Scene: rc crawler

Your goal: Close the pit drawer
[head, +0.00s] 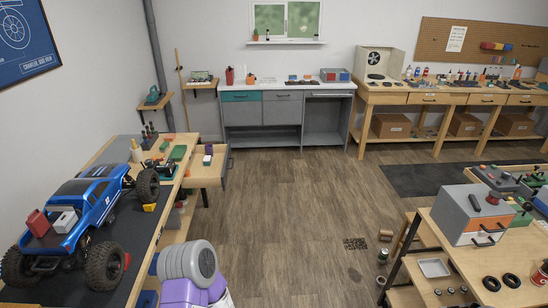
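A wooden drawer (205,181) stands pulled out from the right side of the left workbench (121,149), toward the floor aisle. I take it to be the pit drawer. Its front faces right and is seen nearly edge-on, with a dark handle (231,162). A small purple item (209,149) and a white item (207,160) show at the drawer, apparently inside it. Neither of my grippers is in view, so nothing of mine is seen touching the drawer.
A blue RC truck (92,203) stands on the bench's dark mat (146,223). A yellow block (150,207) lies near the bench edge. The wooden floor (285,205) right of the drawer is clear. A table with a grey-and-orange box (462,215) stands at the right.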

